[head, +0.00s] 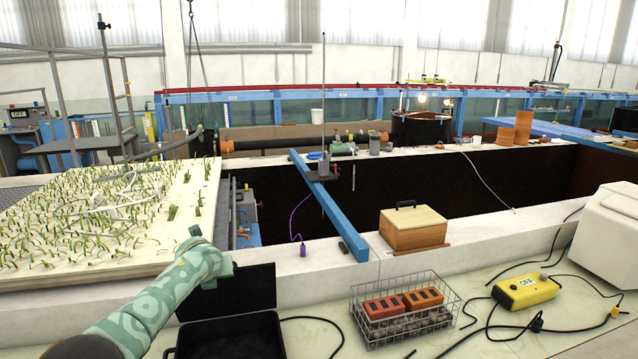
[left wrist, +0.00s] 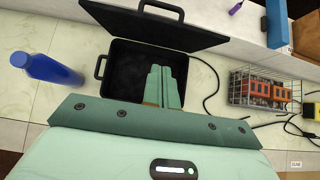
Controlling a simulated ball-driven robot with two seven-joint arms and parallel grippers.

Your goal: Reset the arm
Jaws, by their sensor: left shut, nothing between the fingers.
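My left arm, with a patterned green sleeve, comes in from the lower left in the head view. Its green gripper (head: 222,268) is over the open black case (head: 270,335), in front of the raised lid (head: 245,287). In the left wrist view the two fingers of the left gripper (left wrist: 161,72) lie side by side, shut, with nothing held. They show against the dark inside of the black case (left wrist: 104,82), which looks empty where I can see it. The fingers hide part of it. My right arm and gripper are not in view.
A blue bottle (left wrist: 47,69) stands left of the case. Right of it are a wire basket (head: 405,325) with orange blocks, a yellow box (head: 526,290) and loose black cables. A wooden box (head: 413,229) sits on the ledge, near a blue beam (head: 330,208). A planted board (head: 100,215) lies left.

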